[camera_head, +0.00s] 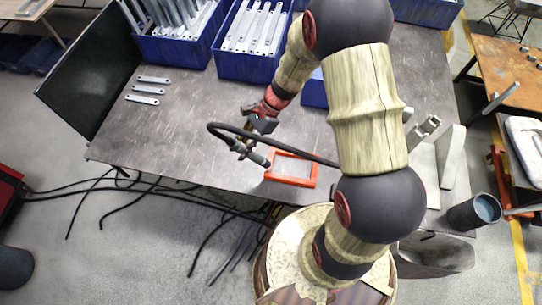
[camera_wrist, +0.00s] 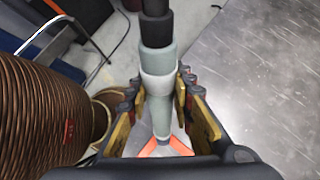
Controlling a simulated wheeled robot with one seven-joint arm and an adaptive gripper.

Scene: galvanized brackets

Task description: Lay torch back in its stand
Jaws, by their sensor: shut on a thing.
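My gripper (camera_head: 243,147) is above the front part of the metal table, just left of an orange-framed tray (camera_head: 268,176). It is shut on the torch, whose grey-green end (camera_head: 257,158) points toward the tray in the head view. In the wrist view the torch's grey and black body (camera_wrist: 160,72) runs between the two fingers (camera_wrist: 160,110). A black hose (camera_head: 222,126) loops beside my gripper and passes right behind my arm. A grey forked holder (camera_head: 424,127), which looks like the stand, is on the right of the table, partly beside my arm; no torch shows in it.
Blue bins (camera_head: 249,64) of metal brackets line the table's back. Several loose brackets (camera_head: 146,89) lie at the left beside a dark panel (camera_head: 90,75). An upright grey plate (camera_head: 450,157) and a cup-like container (camera_head: 474,213) are at the right. The table's left-middle is clear.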

